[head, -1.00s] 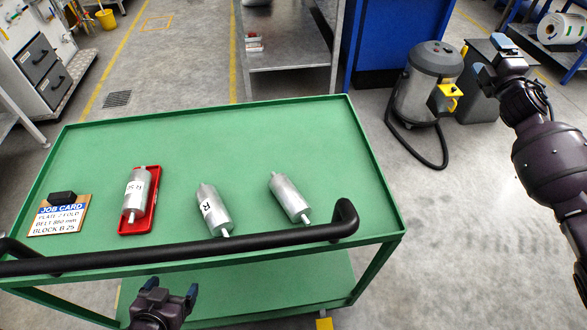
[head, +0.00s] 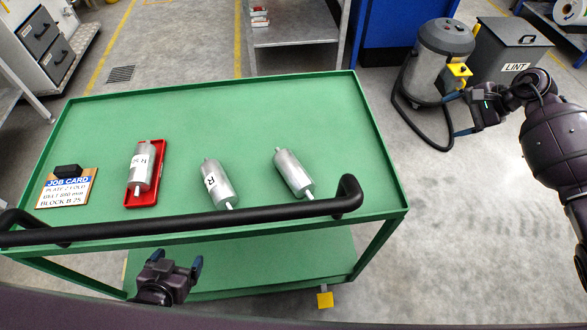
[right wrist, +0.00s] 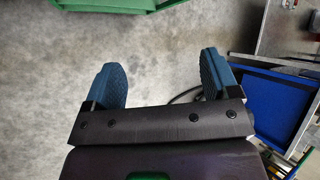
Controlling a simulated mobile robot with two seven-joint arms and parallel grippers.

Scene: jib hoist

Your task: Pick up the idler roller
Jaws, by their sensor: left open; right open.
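Three silvery rollers lie on the green cart top. The left roller (head: 141,166) has a label that is hard to read and lies in a red tray (head: 158,180). The middle roller (head: 217,183) is marked R. The right roller (head: 293,173) shows no label. I cannot tell which is the idler roller. My left gripper (head: 176,262) is open and empty, on the near side of the cart handle. My right gripper (head: 457,115) is open and empty, right of the cart; in the right wrist view (right wrist: 160,70) its blue fingers are apart over floor.
The green cart (head: 250,110) has a raised rim and a black handle bar (head: 200,219) along its near side. A grey vacuum (head: 435,60) and a lint bin (head: 508,55) stand behind my right arm. The cart's back half is clear.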

